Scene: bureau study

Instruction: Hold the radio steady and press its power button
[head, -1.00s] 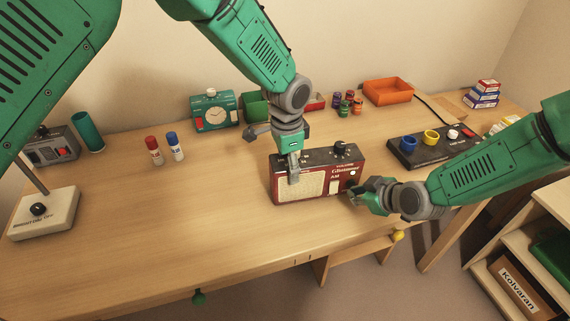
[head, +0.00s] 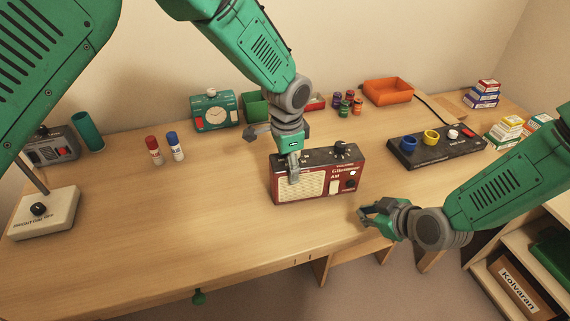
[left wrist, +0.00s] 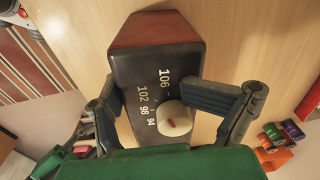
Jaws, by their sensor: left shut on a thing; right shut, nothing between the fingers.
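The radio (head: 307,184) is dark red with a black top and a cream speaker grille, and stands upright on the desk. Its front has a white slider and a dark round control (head: 351,184) at the right. My left gripper (head: 293,172) is shut on the radio from above, one finger over the front face. In the left wrist view, its fingers straddle the radio's black top (left wrist: 150,75), with a tuning scale and a white dial (left wrist: 174,119). My right gripper (head: 364,217) is shut and empty, apart from the radio, to its lower right near the desk's front edge.
A black panel with colored knobs (head: 437,147) lies at the right, beside stacked small boxes (head: 505,130).

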